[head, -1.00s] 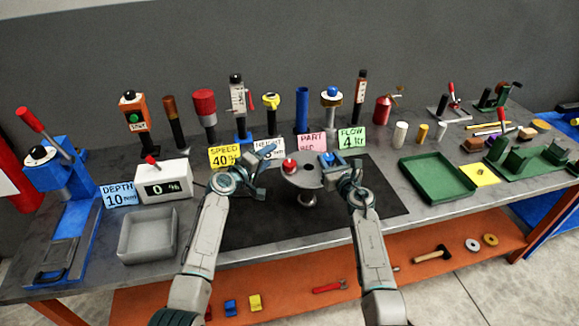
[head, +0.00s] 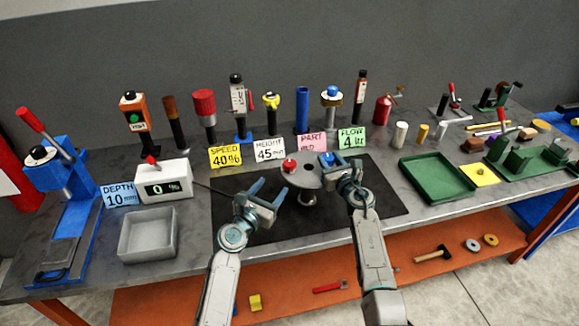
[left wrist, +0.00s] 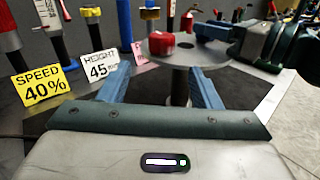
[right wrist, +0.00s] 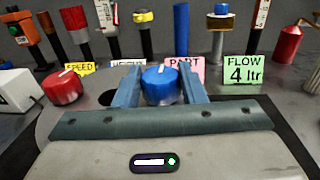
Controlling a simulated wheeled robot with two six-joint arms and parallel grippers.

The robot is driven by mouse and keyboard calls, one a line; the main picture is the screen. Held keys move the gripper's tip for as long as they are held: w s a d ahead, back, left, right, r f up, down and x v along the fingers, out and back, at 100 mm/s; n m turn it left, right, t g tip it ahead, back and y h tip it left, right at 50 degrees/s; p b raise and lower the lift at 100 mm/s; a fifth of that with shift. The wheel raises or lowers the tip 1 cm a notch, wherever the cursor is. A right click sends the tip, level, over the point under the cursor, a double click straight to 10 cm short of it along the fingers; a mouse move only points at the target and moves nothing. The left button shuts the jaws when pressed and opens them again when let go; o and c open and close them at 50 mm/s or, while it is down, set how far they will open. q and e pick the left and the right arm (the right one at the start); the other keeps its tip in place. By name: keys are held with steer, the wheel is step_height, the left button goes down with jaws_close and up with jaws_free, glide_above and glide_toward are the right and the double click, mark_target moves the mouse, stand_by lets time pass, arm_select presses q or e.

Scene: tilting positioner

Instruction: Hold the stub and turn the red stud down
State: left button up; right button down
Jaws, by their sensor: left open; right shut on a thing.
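A grey disc (head: 306,178) stands on a short post (head: 307,198) over the dark mat. A red stud (head: 290,165) with a white mark sits on its left side; it also shows in the left wrist view (left wrist: 162,43) and the right wrist view (right wrist: 62,86). A blue stub (right wrist: 161,85) sits on the right side of the disc. My right gripper (right wrist: 160,88) is shut on the blue stub, one finger on each side. My left gripper (head: 269,189) is open and empty, in front and left of the disc, its fingers towards the post, apart from the red stud.
Cards reading SPEED 40% (head: 225,156), HEIGHT 45 (head: 268,150), PART (head: 311,143) and FLOW 4 (head: 351,138) stand behind the disc. A readout box (head: 163,183) and grey tray (head: 148,236) are at left, a green tray (head: 437,190) at right. The front mat (head: 300,227) is clear.

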mark_target(286, 170)
arm_select(q)
steer(key=shift+n, duration=0.4)
steer(key=x, duration=1.1)
steer(key=shift+w+d+r, duration=0.1)
steer(key=shift+w+d, duration=0.15)
steer(key=c, duration=1)
steer(key=shift+o, duration=0.2)
